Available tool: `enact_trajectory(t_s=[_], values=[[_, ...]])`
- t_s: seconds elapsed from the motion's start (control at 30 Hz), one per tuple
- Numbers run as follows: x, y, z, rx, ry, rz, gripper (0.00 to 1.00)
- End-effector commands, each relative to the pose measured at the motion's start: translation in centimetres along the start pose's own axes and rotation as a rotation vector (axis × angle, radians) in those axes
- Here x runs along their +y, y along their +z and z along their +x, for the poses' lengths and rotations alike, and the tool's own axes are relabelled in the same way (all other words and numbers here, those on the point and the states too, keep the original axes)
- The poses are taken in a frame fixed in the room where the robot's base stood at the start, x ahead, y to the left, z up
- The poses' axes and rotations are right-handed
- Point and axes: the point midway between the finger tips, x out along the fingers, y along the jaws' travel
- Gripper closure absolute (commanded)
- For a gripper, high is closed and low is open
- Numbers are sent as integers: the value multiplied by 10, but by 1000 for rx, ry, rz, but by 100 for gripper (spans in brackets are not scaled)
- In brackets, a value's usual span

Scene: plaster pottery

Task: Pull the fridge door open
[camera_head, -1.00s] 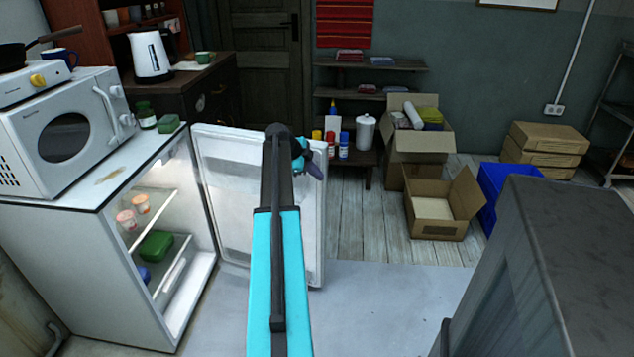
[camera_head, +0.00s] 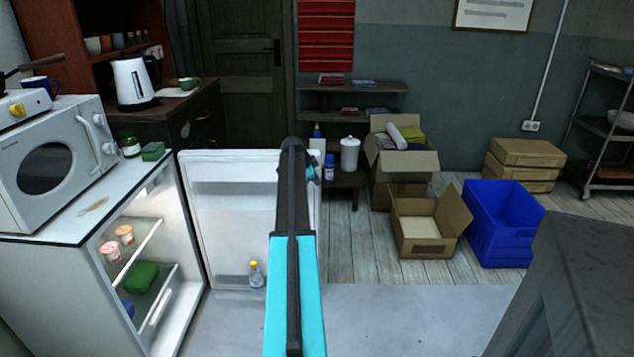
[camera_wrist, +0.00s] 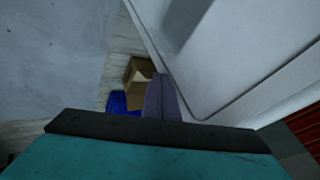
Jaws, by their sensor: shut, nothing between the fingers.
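The white fridge (camera_head: 60,290) stands at the left with its lit inside showing. Its door (camera_head: 228,215) stands wide open, inner face toward me, and a small bottle (camera_head: 256,276) sits low in it. In the head view my arm crosses in front of the door's right part. My gripper (camera_head: 313,172) is near the door's free edge, partly hidden by my arm. In the wrist view my gripper (camera_wrist: 160,97) is shut and empty beside the white door (camera_wrist: 235,65). Whether it touches the door cannot be told. The handle is not seen.
A microwave (camera_head: 50,155) stands on the fridge. Cardboard boxes (camera_head: 425,222) and a blue crate (camera_head: 503,222) stand at the back right. A grey cabinet (camera_head: 580,275) fills the lower right. The floor (camera_head: 410,315) between is clear.

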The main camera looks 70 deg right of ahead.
Motion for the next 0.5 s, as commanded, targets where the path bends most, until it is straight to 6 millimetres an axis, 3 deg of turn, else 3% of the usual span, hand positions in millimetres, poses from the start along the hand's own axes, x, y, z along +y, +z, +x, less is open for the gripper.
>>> enact_trajectory(t_s=[0.5], values=[[-6,16,-6,-12,-11,-21,100]])
